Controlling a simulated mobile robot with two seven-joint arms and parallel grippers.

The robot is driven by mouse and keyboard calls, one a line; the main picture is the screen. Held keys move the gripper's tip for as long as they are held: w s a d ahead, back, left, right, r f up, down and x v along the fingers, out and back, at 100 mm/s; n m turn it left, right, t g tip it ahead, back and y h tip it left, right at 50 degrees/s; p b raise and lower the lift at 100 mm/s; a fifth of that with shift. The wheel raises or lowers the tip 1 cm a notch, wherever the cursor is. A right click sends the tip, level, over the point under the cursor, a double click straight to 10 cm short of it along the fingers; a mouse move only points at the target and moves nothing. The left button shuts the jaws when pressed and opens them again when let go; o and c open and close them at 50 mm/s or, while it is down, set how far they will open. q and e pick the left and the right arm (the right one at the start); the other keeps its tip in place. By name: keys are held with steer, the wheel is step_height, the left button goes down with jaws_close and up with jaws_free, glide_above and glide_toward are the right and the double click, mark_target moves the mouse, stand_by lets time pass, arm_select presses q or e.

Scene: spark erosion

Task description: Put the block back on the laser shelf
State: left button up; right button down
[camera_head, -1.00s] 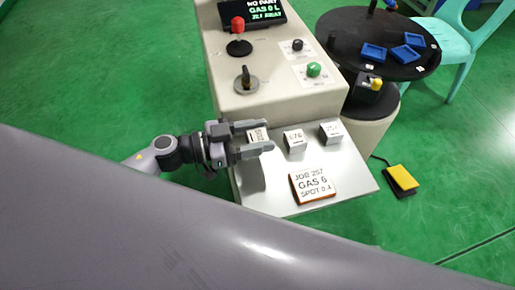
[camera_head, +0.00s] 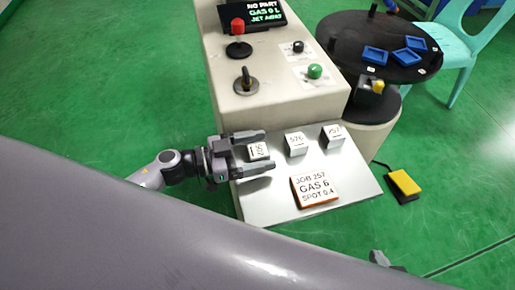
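A white block (camera_head: 257,152) marked "150" or similar sits at the left end of the pale sloped shelf (camera_head: 262,195) on the front of the machine. My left gripper (camera_head: 268,150) is open, with one finger beyond the block and one on its near side, apart from it. Two more white blocks stand in a row to the right, a middle one (camera_head: 296,144) and a right one (camera_head: 333,135). A grey tip at the bottom edge seems to be my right gripper (camera_head: 382,259); it is mostly hidden by my own body.
An orange-edged card (camera_head: 314,190) reading "JOB 257, GAS 6, SPOT 0.4" lies on the shelf. Above are a red knob (camera_head: 237,26), a black-handled selector (camera_head: 246,82), and a green button (camera_head: 315,71). A yellow pedal (camera_head: 403,183) and a round black table (camera_head: 350,40) are right.

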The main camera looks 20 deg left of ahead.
arm_select(q)
steer(key=shift+r, duration=0.25)
steer(key=v, duration=1.2)
steer(key=shift+f, duration=0.1)
steer(key=shift+a, duration=0.1)
